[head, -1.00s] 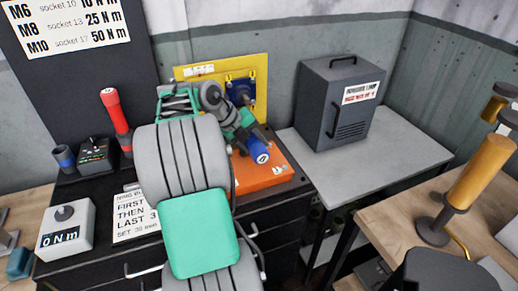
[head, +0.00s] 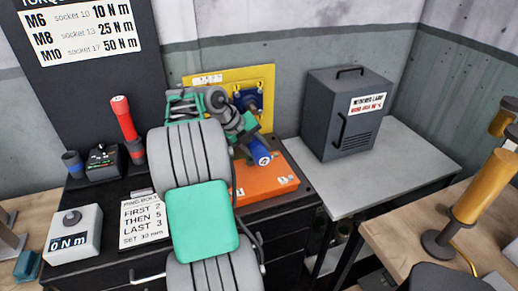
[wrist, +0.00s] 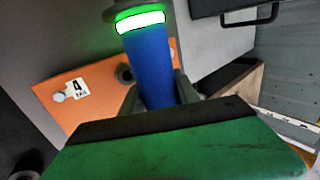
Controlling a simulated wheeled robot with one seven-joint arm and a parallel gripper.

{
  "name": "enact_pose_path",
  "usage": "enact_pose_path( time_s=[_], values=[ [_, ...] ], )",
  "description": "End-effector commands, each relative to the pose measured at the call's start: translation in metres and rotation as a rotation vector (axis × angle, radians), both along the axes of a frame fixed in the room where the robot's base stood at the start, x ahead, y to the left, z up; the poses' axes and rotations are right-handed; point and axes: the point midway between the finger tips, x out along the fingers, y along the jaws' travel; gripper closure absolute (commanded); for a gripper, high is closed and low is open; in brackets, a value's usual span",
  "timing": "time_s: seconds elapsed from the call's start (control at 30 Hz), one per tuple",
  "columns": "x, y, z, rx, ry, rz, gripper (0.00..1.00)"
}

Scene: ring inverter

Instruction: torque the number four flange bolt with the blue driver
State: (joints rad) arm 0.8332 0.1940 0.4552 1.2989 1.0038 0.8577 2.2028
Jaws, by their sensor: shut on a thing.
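My gripper (head: 247,138) is shut on the blue driver (head: 262,154), in front of the yellow panel and above the orange block. In the wrist view the blue driver (wrist: 150,65) stands between the fingers of my gripper (wrist: 158,95), with a bright green lit ring near its upper end. The driver's far end is out of that view. A blue flange (head: 240,94) with bolts is on the yellow panel (head: 262,80), partly hidden by my arm. The orange block (wrist: 60,118) bears a bolt head (wrist: 59,97) beside a label reading 4 (wrist: 77,88).
A dark grey cabinet (head: 338,128) stands on the grey table (head: 400,170) at right. A torque display reading 0 Nm (head: 72,238), a dark charger box (head: 104,162) and a red-topped tool (head: 124,118) stand left. A bolt-order card (head: 143,222) lies in front.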

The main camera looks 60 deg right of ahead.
Motion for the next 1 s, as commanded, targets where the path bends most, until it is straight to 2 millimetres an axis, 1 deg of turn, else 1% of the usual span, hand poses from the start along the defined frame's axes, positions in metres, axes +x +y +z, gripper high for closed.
enact_pose_path(
  time_s=[0.03, 1.0],
  values=[
    [0.0009, -0.0013, 0.0028, -0.004, -0.003, 0.000, 1.00],
    [0.0096, -0.0101, 0.0029, -0.006, -0.003, 0.000, 1.00]
  ],
)
